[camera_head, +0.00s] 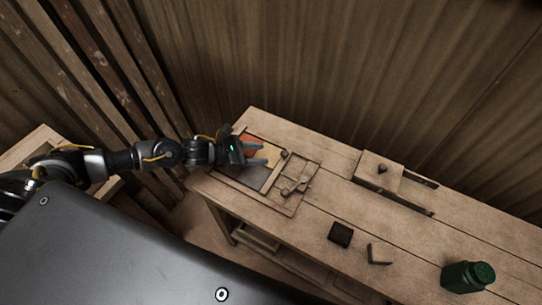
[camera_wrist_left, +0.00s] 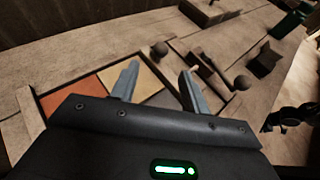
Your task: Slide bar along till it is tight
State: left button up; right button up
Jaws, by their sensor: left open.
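The tile press (camera_head: 296,208) is a shallow wooden frame at the left end of the bench. It holds an orange tile (camera_wrist_left: 86,87), a pale yellow tile (camera_wrist_left: 152,82) and greyish ones. The bar (camera_head: 273,177) is a light wooden strip lying across the frame, just right of the tiles. A dark round knob (camera_head: 284,154) sits near its far end, and a second knob (camera_head: 285,192) lies to its right. My left gripper (camera_head: 262,155) is open over the tiles, left of the bar, with nothing between its fingers. My right gripper is not seen.
A wooden block with a knob (camera_head: 380,170) stands at the back of the bench.

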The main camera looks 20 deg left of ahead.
pick_arm(q)
jog(key=shift+b+v, duration=0.4)
jog(key=shift+v, duration=1.4)
jog(key=shift+d, duration=0.1)
